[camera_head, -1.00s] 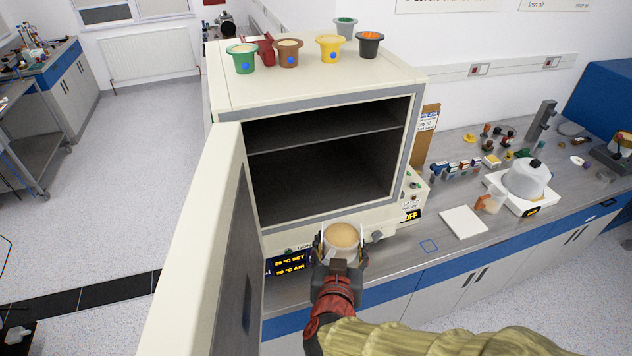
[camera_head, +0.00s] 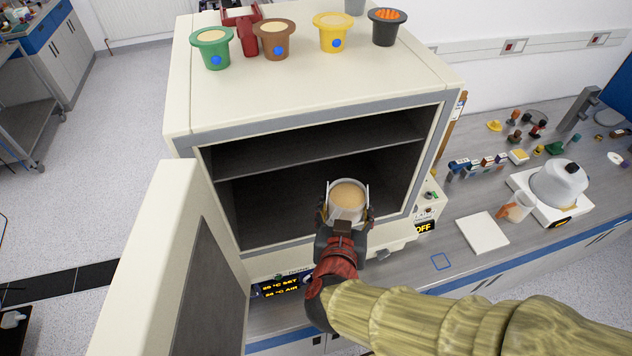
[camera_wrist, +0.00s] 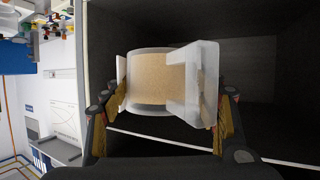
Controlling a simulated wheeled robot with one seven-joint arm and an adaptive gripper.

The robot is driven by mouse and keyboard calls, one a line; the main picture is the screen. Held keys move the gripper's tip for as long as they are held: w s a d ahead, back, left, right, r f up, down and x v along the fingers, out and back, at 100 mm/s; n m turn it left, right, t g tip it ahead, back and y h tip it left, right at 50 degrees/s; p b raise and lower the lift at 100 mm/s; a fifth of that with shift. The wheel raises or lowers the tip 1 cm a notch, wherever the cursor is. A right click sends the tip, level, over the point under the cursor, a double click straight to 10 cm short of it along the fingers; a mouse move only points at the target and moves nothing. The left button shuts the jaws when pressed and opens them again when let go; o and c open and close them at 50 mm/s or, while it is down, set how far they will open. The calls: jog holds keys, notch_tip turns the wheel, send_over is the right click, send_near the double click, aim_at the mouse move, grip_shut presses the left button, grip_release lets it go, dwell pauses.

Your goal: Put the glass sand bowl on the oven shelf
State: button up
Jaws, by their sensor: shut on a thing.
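The glass sand bowl (camera_head: 347,199) is a clear vessel filled with tan sand. My gripper (camera_head: 345,205) is shut on it and holds it at the open front of the oven, near the right side of the opening. In the wrist view the bowl (camera_wrist: 160,83) sits between the two fingers of my gripper (camera_wrist: 168,85), with the dark oven interior behind it. The oven shelf (camera_head: 320,150) is a thin grey plate across the chamber, above the level of the bowl. The chamber below the shelf looks empty.
The oven door (camera_head: 170,270) stands open at the left. Green (camera_head: 212,50), brown (camera_head: 275,40), yellow (camera_head: 333,33) and black (camera_head: 385,27) pots stand on the oven top. A white pad (camera_head: 483,233) and a white device (camera_head: 555,190) are on the bench at right.

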jog(key=w+a+f+b, duration=0.1)
jog(key=w+f, duration=0.2)
jog(key=w, duration=0.1)
jog(key=w+a+f+b, duration=0.1)
jog(key=w+f, duration=0.1)
jog(key=w, duration=0.3)
jog(key=w+a+f+b, duration=0.1)
jog(key=w+f, duration=0.2)
jog(key=w, duration=0.1)
jog(key=shift+w+a+f, duration=0.1)
jog(key=shift+w+f, duration=0.1)
jog(key=shift+f, duration=0.15)
jog(key=shift+w+f, duration=0.3)
jog(key=shift+f, duration=0.1)
jog(key=shift+w+a+f+b, duration=0.1)
jog(key=shift+f+b, duration=0.1)
jog(key=shift+f, duration=0.65)
jog(key=shift+w+f+b, duration=0.1)
jog(key=shift+f+b, duration=0.05)
jog(key=shift+f, duration=0.65)
jog(key=shift+f, duration=0.25)
jog(key=o, duration=1.6)
jog(key=shift+c, duration=0.2)
jog(key=shift+r, duration=0.1)
